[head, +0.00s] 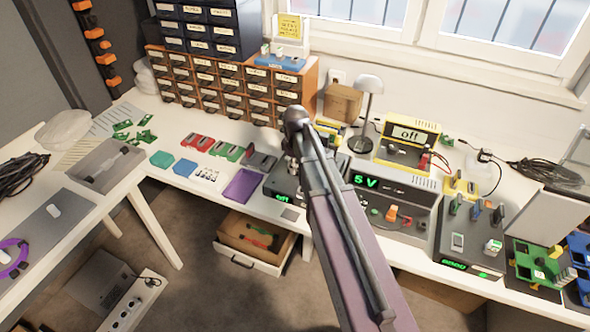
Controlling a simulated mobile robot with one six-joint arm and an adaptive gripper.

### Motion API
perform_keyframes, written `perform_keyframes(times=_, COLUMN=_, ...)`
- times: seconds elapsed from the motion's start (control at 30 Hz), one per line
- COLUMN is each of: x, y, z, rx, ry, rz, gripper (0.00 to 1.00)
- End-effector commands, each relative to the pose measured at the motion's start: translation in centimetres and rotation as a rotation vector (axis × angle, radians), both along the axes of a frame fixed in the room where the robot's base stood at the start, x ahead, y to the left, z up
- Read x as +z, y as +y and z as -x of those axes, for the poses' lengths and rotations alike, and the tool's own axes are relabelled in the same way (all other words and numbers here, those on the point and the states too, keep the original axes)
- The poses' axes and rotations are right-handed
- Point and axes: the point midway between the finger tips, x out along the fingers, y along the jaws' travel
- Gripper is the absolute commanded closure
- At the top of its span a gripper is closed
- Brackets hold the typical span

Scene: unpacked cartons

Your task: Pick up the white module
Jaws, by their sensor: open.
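I cannot tell for sure which thing is the white module. A small white block (458,241) stands on the dark tester (462,266) with a green readout at the right. A white and green block (493,247) stands beside it. My arm rises from the bottom centre to a joint near the drawer cabinet. The fingers of my gripper cannot be made out behind the arm, and nothing held shows.
A brown drawer cabinet (225,88) stands at the back. A supply reading 5 V (400,195) and a yellow meter reading off (409,135) stand right of my arm. An open desk drawer (250,242) sticks out below. A grey tray (105,165) is at the left.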

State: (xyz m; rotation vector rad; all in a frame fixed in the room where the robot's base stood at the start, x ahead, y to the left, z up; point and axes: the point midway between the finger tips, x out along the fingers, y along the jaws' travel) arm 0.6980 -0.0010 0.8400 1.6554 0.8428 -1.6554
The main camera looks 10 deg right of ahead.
Motion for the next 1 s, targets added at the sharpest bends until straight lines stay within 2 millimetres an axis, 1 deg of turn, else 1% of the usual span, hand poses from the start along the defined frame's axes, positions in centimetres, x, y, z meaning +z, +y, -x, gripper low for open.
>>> perform_keyframes(times=0.57, x=-0.03, y=0.06, z=-0.01, rx=0.001, ry=0.000, rz=0.000, gripper=0.50)
perform_keyframes(times=0.6, x=-0.03, y=0.06, z=0.00, rx=0.001, ry=0.000, rz=0.000, gripper=0.56)
perform_keyframes(times=0.67, x=-0.04, y=0.07, z=0.00, rx=0.001, ry=0.000, rz=0.000, gripper=0.74)
perform_keyframes(times=0.7, x=-0.04, y=0.08, z=0.01, rx=0.001, ry=0.000, rz=0.000, gripper=0.86)
perform_keyframes(times=0.73, x=-0.04, y=0.07, z=0.00, rx=0.001, ry=0.000, rz=0.000, gripper=0.95)
perform_keyframes(times=0.77, x=-0.04, y=0.07, z=0.00, rx=0.001, ry=0.000, rz=0.000, gripper=1.00)
perform_keyframes(times=1.0, x=-0.04, y=0.09, z=0.00, rx=0.001, ry=0.000, rz=0.000, gripper=1.00)
